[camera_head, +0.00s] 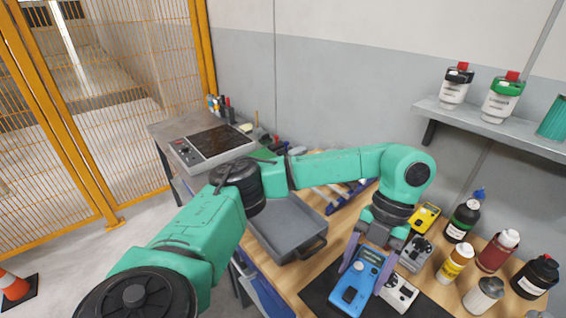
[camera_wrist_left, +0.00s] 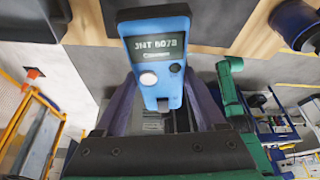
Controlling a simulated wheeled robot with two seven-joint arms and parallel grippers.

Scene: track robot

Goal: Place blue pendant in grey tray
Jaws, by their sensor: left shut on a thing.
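The blue pendant (camera_head: 357,284) has a small screen and buttons. My left gripper (camera_head: 368,277) is shut on it, with one purple-grey finger on each side. In the left wrist view the pendant (camera_wrist_left: 158,62) stands between the two fingers (camera_wrist_left: 160,100), its screen facing the camera. In the head view it is over the dark mat (camera_head: 320,287); whether it touches the mat I cannot tell. The grey tray (camera_head: 270,234) lies on the wooden table to the left of the pendant, partly hidden by my left arm. Its visible floor looks empty. My right gripper is not in view.
A yellow device (camera_head: 426,217), a grey device (camera_head: 415,253) and a white device (camera_head: 398,294) lie close right of the pendant. Several bottles (camera_head: 463,220) stand further right. A hotplate (camera_head: 212,144) is at the back left. A wall shelf (camera_head: 490,125) holds more bottles.

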